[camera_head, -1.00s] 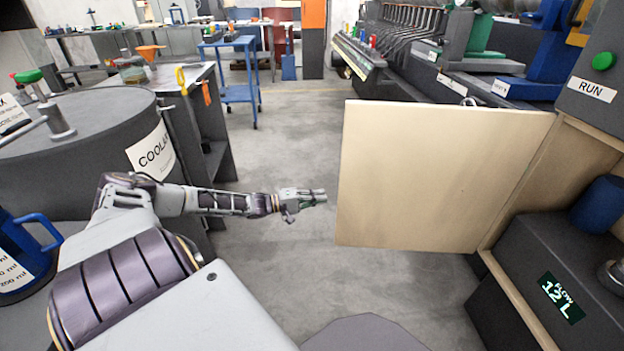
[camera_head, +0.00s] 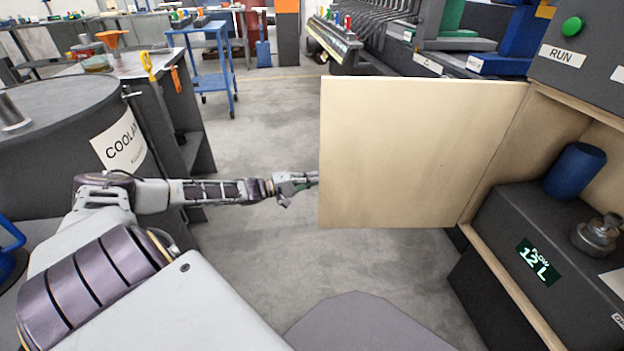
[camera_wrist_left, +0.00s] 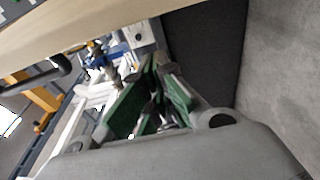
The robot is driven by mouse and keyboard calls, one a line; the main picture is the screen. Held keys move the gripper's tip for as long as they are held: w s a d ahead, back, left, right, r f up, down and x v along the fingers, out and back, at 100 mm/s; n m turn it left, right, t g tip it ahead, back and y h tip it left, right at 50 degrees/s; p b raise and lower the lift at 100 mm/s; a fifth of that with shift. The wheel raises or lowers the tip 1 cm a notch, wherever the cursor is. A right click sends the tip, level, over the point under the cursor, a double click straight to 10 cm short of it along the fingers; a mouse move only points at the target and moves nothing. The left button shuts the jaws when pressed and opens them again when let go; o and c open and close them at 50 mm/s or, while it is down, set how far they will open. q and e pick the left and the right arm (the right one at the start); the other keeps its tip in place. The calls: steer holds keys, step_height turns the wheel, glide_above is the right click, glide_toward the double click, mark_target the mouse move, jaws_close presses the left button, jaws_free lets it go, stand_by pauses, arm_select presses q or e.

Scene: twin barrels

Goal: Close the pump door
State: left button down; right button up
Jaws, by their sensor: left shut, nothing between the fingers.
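The pump door (camera_head: 415,150) is a pale wooden panel standing open, hinged at its right edge to the pump cabinet (camera_head: 500,262). My left gripper (camera_head: 312,180) is shut and empty, with its tips at the door's free left edge; part of the tips may be hidden behind the panel, and I cannot tell whether they touch. In the left wrist view, the green-padded fingers (camera_wrist_left: 160,90) show, with a pale wooden edge (camera_wrist_left: 75,20) across the top left. My right gripper is not in view.
Inside the cabinet are a blue cylinder (camera_head: 575,170), a metal fitting (camera_head: 598,235) and a flow display (camera_head: 538,262). A coolant barrel (camera_head: 60,150) stands at the left. A blue cart (camera_head: 210,65) stands farther back. Grey floor between barrel and door is clear.

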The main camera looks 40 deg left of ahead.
arm_select(q)
steer(key=shift+s+d, duration=0.95)
steer(key=shift+s, duration=0.15)
steer(key=shift+s+d, duration=0.15)
